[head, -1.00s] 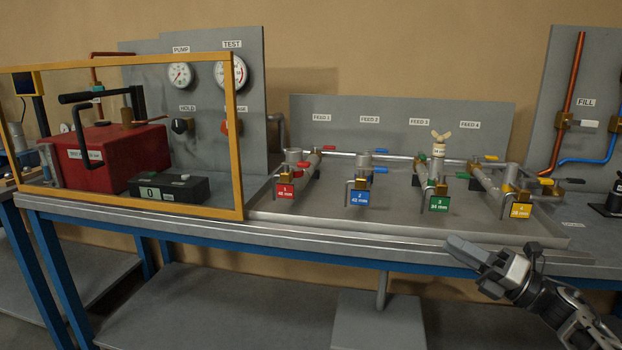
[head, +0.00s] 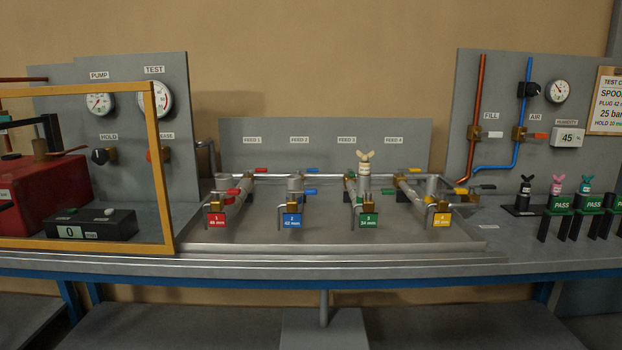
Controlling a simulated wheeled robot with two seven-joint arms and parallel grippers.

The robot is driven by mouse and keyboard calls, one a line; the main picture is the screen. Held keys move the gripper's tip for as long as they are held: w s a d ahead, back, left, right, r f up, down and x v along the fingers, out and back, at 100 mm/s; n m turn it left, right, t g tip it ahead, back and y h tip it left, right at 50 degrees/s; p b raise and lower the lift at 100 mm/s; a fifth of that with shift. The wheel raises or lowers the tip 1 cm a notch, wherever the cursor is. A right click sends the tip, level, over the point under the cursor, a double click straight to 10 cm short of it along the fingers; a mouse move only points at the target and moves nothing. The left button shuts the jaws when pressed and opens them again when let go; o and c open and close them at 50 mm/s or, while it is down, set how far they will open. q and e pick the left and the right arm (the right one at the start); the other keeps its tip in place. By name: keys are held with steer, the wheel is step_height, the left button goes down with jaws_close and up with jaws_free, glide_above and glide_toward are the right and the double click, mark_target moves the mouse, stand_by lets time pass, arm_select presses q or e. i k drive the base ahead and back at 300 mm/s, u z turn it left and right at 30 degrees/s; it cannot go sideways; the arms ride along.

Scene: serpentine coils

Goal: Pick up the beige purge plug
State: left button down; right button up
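The beige purge plug (head: 364,165), with a winged top, stands upright on the third feed pipe, above the green tag (head: 369,221) marked 3. It is on the grey tray (head: 330,237) at the middle of the bench. Neither of my grippers shows in the head view now, so I cannot see their state.
Feed pipes with red, blue and yellow tags flank the third one. A yellow-framed guard (head: 158,140) encloses a red pump box (head: 40,190) at left. At right, dark, pink and teal-topped plugs (head: 556,186) stand by PASS labels. The bench's front edge (head: 330,265) is clear.

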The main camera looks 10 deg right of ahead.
mark_target(364, 168)
steer(key=z, duration=1.4)
steer(key=k, duration=1)
steer(key=z, duration=1.05)
steer(key=i, duration=1.25)
steer(key=u, duration=0.75)
steer(key=i, duration=1.1)
steer(key=u, duration=1.05)
